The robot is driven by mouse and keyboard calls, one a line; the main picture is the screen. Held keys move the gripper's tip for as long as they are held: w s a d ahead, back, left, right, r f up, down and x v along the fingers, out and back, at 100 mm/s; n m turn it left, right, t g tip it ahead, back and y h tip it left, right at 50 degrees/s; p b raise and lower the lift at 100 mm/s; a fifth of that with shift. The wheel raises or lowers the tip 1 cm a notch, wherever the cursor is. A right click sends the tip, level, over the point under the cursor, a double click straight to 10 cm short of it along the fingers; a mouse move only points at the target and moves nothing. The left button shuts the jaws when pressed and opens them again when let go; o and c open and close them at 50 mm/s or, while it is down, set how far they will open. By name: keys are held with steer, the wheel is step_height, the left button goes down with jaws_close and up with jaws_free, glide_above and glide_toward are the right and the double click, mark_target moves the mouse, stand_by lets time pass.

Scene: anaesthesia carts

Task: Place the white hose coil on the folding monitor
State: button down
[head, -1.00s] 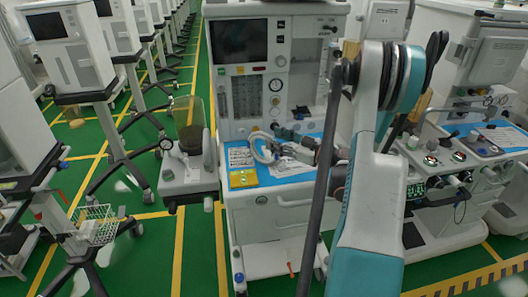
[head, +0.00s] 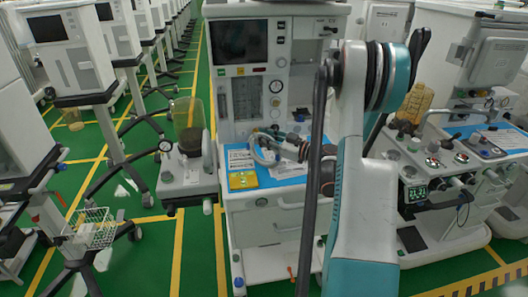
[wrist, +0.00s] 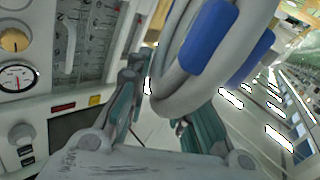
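The white hose coil (head: 262,152) shows in the head view in front of the blue-covered worktop of the middle cart. In the wrist view the coil (wrist: 178,98) is large and close, a pale loop with blue bands. My gripper (head: 290,145) is just right of the coil in the head view. In the wrist view my gripper (wrist: 158,100) has its two fingers spread, with the lower part of the coil at the fingertips; I cannot tell whether they touch it. A dark-screened monitor (head: 240,42) is on the middle cart; whether it is the folding monitor is unclear.
A yellow card (head: 243,180) lies on the blue worktop cover (head: 290,180). Another anaesthesia cart (head: 450,215) stands close on the right. A wire basket (head: 95,228) is at lower left.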

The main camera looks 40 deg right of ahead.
steer(key=shift+r, duration=0.1)
step_height(320, 180, up, 20)
steer(key=p, duration=0.7)
steer(key=w+a+f+m+h, duration=0.1)
steer(key=w+a, duration=0.5)
steer(key=a, duration=0.2)
steer(key=w+a+f+h, duration=0.1)
steer(key=w+a+f, duration=0.1)
steer(key=w+a, duration=0.5)
steer(key=a+f+m+h, duration=0.2)
steer(key=a+f+h, duration=0.1)
steer(key=a, duration=1.8)
steer(key=shift+s+f+t, duration=0.2)
steer(key=shift+f+t, duration=0.1)
steer(key=shift+f, duration=0.3)
steer(key=shift+a, duration=0.2)
